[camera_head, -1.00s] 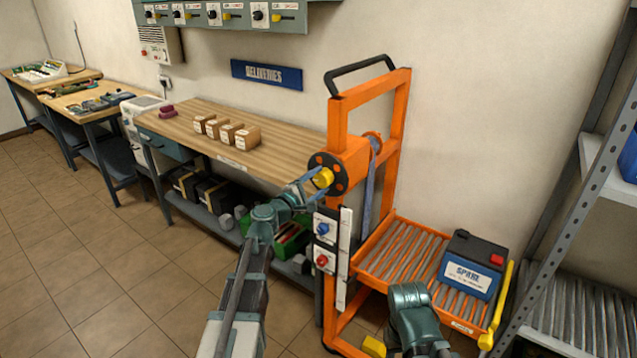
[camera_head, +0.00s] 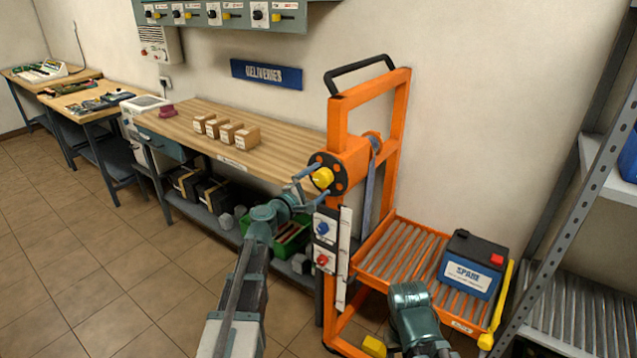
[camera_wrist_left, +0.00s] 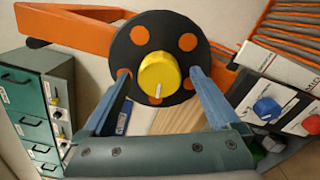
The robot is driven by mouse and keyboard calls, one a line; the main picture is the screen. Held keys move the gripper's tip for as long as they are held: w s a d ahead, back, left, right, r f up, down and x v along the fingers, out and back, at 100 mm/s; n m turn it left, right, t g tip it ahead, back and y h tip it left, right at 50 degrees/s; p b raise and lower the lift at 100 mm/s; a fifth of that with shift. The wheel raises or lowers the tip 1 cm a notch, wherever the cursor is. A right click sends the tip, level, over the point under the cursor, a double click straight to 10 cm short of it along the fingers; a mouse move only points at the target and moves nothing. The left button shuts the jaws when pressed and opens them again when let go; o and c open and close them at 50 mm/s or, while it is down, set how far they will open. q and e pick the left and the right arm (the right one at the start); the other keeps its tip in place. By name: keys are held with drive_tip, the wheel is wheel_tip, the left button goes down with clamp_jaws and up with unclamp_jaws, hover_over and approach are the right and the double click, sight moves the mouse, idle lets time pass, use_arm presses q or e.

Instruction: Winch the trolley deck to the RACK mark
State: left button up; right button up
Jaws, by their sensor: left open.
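The orange trolley (camera_head: 340,120) stands at centre right, with a roller deck (camera_head: 388,243) low on its front. A black battery marked SPARE (camera_head: 472,265) sits on the deck. The winch has a black disc with orange dots and a yellow knob (camera_head: 322,178); the knob also shows in the left wrist view (camera_wrist_left: 159,76). My left gripper (camera_head: 306,181) is open, its two blue fingers (camera_wrist_left: 160,88) reaching toward the disc on either side of the knob, apart from it. My right arm shows at the bottom; its gripper cannot be made out. No RACK mark is legible.
A panel with a blue and a red knob (camera_head: 325,243) is on the trolley post beside my left arm. A wooden bench (camera_head: 270,140) with small boxes stands behind left. A metal rack (camera_head: 580,210) stands close on the right. Open floor lies left.

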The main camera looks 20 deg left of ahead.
use_arm(q)
drive_tip(key=v, duration=1.3)
drive_tip(key=shift+s, duration=0.25)
drive_tip(key=w+d+n, duration=0.1)
drive_tip(key=w, duration=0.4)
drive_tip(key=w+d+n, duration=0.2)
drive_tip(key=w, duration=0.2)
drive_tip(key=w+d+n, duration=0.2)
drive_tip(key=w, duration=0.3)
drive_tip(key=shift+w, duration=0.3)
drive_tip(key=c, duration=1.4)
drive_tip(key=shift+a+m, duration=0.1)
drive_tip(key=shift+m, duration=1.7)
